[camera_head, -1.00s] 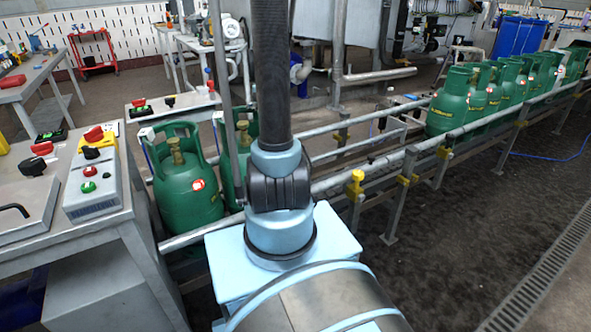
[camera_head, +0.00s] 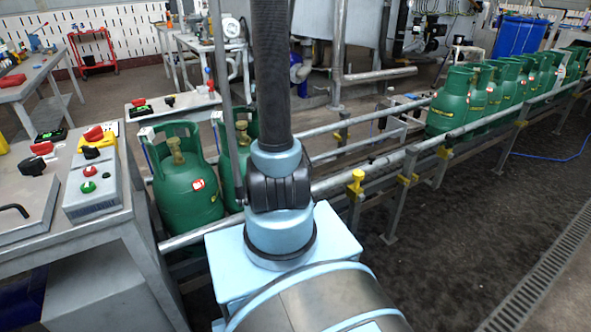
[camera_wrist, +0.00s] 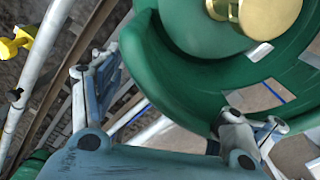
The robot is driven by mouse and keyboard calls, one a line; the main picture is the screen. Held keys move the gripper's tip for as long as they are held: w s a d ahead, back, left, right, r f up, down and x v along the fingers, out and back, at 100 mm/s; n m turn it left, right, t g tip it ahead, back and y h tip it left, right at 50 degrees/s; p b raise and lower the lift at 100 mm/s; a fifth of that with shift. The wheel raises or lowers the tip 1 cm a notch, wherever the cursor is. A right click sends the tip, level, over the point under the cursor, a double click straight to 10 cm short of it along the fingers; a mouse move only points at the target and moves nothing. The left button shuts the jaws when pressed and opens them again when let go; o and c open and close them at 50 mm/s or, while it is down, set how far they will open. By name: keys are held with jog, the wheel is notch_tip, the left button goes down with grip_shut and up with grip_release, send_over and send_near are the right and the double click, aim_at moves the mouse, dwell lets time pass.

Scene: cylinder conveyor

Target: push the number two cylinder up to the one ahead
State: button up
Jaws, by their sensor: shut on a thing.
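Two green gas cylinders with collars and brass valves stand on the conveyor at left in the head view. The nearer cylinder (camera_head: 188,190) shows fully; the second cylinder (camera_head: 228,165) is partly hidden behind my arm. I see no number on either. In the wrist view my gripper (camera_wrist: 170,88) is shut on the collar of a green cylinder (camera_wrist: 185,72), with its fingers on either side of the rim. The brass valve (camera_wrist: 268,14) shows inside that collar. My gripper is hidden behind my arm in the head view.
A conveyor with side rails (camera_head: 390,158) runs from lower left to upper right. Several green cylinders (camera_head: 450,105) stand in a row at its far right. The middle stretch looks free of cylinders. A control box (camera_head: 92,185) stands on a metal cabinet at left.

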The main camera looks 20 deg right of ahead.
jog(key=shift+w+r, duration=0.3)
jog(key=shift+r, duration=0.35)
jog(key=c, duration=0.6)
jog(key=shift+w+d+r, duration=0.1)
jog(key=shift+w, duration=0.15)
jog(key=shift+c, duration=0.6)
jog(key=shift+s+r, duration=0.15)
jog(key=shift+r, duration=0.4)
jog(key=shift+s+r, duration=0.15)
jog(key=shift+r, duration=0.35)
grip_shut()
notch_tip(320, 180, up, 7)
jog(key=shift+f, duration=0.15)
jog(key=shift+s, duration=0.1)
jog(key=s+a+f+n, duration=0.3)
jog(key=s, duration=0.4)
jog(key=s+a+f+n+t, duration=0.1)
jog(key=s+a+f+n, duration=0.3)
jog(key=s, duration=0.4)
jog(key=s+a+f+n+t, duration=0.1)
jog(key=s+a+f+n, duration=0.2)
jog(key=s, duration=0.5)
jog(key=shift+a+f+n, duration=0.3)
jog(key=shift+a+f, duration=0.1)
jog(key=shift+f, duration=0.25)
